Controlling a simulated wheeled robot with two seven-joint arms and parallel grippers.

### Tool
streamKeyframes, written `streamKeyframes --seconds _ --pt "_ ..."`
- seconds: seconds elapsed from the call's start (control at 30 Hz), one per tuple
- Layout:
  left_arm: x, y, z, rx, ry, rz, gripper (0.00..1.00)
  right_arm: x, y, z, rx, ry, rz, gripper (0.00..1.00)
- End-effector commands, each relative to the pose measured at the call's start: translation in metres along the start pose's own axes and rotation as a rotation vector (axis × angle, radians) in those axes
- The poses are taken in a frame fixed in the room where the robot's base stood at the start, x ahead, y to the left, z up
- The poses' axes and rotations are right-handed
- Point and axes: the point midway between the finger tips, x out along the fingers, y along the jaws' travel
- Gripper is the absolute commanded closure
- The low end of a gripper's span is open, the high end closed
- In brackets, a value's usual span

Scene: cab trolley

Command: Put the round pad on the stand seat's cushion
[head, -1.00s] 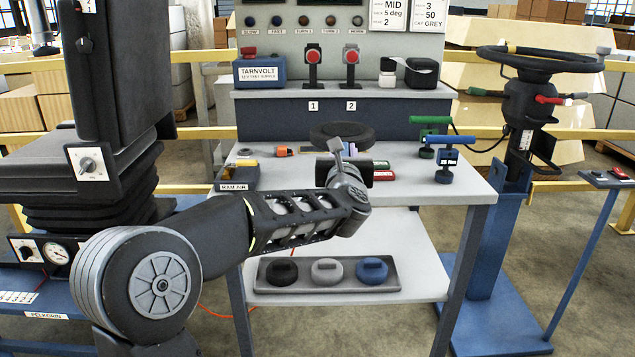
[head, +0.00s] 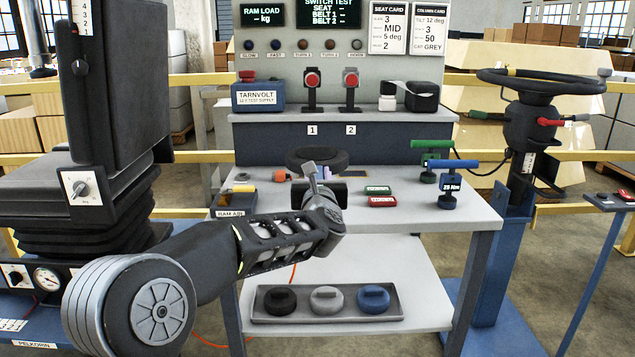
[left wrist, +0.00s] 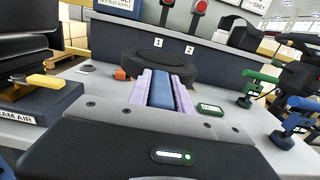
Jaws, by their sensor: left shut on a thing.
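The round pad (head: 318,157) is a thick dark disc, held above the workbench; it also shows in the left wrist view (left wrist: 160,67) beyond my fingers. My left gripper (head: 317,174) is shut on the pad's near side. Its lilac fingers (left wrist: 162,88) reach forward to the pad, with a blue part between them. The stand seat (head: 110,85) is at the left, with an upright dark backrest and a dark cushion (head: 28,182) over a ribbed bellows. The pad is apart from it, to the right. My right gripper is not in view.
The workbench (head: 440,212) carries a green box (head: 378,190), a red box (head: 382,201) and green and blue T-handled tools. A shelf tray (head: 338,316) holds three round weights. The steering column (head: 525,130) stands at the right. The seat's backrest stands behind the cushion.

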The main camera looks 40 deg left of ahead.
Motion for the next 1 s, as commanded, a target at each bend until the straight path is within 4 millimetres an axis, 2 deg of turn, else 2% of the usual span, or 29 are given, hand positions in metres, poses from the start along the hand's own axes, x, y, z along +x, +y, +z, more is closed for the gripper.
streamKeyframes --seconds 0.23,0.4,0.53,0.87,0.9,1.0 --pt "0.000 0.000 -0.049 0.002 -0.003 0.001 1.00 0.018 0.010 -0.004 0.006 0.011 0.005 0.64" --pt "0.000 0.000 -0.073 0.000 -0.004 0.001 1.00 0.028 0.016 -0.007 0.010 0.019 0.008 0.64" --pt "0.000 0.000 -0.080 0.000 -0.006 0.000 1.00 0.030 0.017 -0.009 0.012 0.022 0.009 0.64" --pt "0.000 0.000 -0.080 0.000 -0.006 0.000 1.00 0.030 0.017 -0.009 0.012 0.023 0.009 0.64" --pt "0.000 0.000 -0.083 0.000 0.000 0.000 0.72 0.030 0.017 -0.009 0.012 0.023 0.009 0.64" --pt "0.000 0.000 -0.083 0.000 0.000 0.000 0.64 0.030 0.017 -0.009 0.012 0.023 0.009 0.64"
